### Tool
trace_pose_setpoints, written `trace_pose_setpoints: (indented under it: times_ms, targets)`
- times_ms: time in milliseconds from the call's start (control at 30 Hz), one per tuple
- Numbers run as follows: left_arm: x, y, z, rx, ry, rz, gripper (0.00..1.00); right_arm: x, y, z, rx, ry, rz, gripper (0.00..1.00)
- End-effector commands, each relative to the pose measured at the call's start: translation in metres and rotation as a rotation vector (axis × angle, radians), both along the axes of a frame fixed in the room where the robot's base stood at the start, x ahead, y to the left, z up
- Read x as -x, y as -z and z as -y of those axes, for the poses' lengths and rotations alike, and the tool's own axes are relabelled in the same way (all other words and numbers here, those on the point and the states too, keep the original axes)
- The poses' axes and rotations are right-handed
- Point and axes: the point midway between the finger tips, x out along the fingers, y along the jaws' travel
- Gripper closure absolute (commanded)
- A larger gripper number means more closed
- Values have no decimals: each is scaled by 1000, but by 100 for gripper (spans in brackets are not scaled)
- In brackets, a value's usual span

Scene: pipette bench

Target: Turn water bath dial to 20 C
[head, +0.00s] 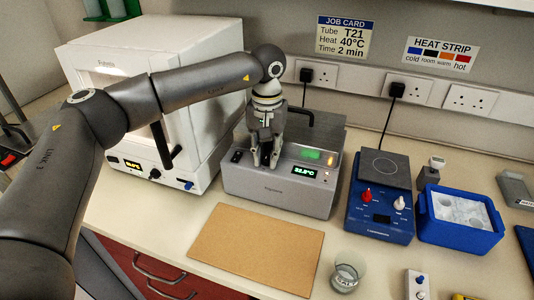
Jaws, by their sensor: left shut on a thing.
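The water bath (285,197) is a grey box in the middle of the bench. Its small green display (304,171) seems to read about 32 °C, though the digits are small. My left gripper (265,157) reaches down from above to the bath's front top edge, left of the display. Its fingers are shut on the dial, which they hide almost wholly, so I cannot read its pointer. My right gripper is not in view.
A white oven (200,150) stands close on the left. A blue hotplate stirrer (380,218) and a blue ice box (458,238) stand right. A brown board (256,248) and a glass beaker (345,278) are in front. A job card (344,37) hangs behind.

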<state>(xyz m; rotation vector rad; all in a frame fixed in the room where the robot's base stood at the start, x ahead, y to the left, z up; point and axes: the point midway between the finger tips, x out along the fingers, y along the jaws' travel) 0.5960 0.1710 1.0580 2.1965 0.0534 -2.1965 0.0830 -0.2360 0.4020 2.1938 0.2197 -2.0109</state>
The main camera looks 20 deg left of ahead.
Motion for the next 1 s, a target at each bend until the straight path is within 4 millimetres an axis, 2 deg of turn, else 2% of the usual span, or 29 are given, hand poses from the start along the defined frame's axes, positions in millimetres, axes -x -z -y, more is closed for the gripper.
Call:
trace_pose_setpoints:
  times_ms: [367,400,600,867,1000]
  targets:
    - [0,0,0,0,-56,0,100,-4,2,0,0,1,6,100]
    - [0,0,0,0,-56,0,77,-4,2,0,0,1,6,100]
    - [0,0,0,0,-55,0,54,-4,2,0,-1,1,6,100]
    - [0,0,0,0,-54,0,54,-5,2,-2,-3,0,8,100]
    - [-1,-10,0,1,-55,3,54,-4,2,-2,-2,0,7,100]
